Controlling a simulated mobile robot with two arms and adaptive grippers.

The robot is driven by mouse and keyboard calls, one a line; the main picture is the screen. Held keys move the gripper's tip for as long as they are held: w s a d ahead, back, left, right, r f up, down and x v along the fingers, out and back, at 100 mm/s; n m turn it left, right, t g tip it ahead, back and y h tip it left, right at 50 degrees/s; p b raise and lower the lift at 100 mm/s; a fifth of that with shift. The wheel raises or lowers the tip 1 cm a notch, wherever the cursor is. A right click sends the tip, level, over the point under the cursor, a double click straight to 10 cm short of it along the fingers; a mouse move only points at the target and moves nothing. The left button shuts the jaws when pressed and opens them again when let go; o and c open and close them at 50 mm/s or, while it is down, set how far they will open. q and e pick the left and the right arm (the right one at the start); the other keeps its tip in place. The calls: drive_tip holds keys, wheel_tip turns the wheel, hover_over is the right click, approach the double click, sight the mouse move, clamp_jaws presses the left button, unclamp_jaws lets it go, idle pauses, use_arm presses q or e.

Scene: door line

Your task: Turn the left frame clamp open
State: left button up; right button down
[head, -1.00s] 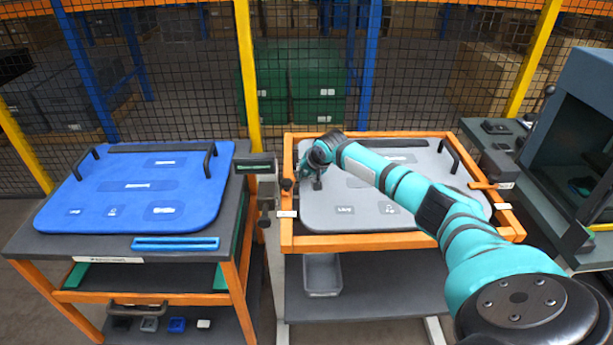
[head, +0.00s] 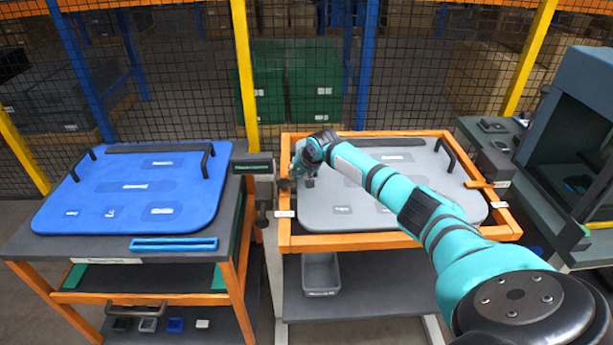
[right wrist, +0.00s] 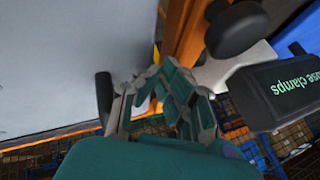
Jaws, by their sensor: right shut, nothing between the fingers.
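The left frame clamp (head: 284,185) shows as a small dark knob on the left rail of the orange frame (head: 288,222). In the right wrist view, a black round knob (right wrist: 237,28) stands beside the orange rail, apart from the fingers. My right gripper (head: 298,168) is over the left edge of the grey panel (head: 345,215), close to the clamp; in the right wrist view its fingers (right wrist: 160,75) are together and empty. The clamp's lever is hard to make out. My left gripper is out of view.
A dark sign box (head: 252,166) stands just left of the clamp; its lettering shows in the right wrist view (right wrist: 297,85). A dark handle post (right wrist: 104,95) rises from the panel beside the fingers. A blue panel (head: 130,190) lies on the left cart. The right clamp (head: 487,184) has an orange lever.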

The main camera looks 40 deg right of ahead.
drive_tip(key=v, duration=1.2)
drive_tip(key=shift+f, duration=0.1)
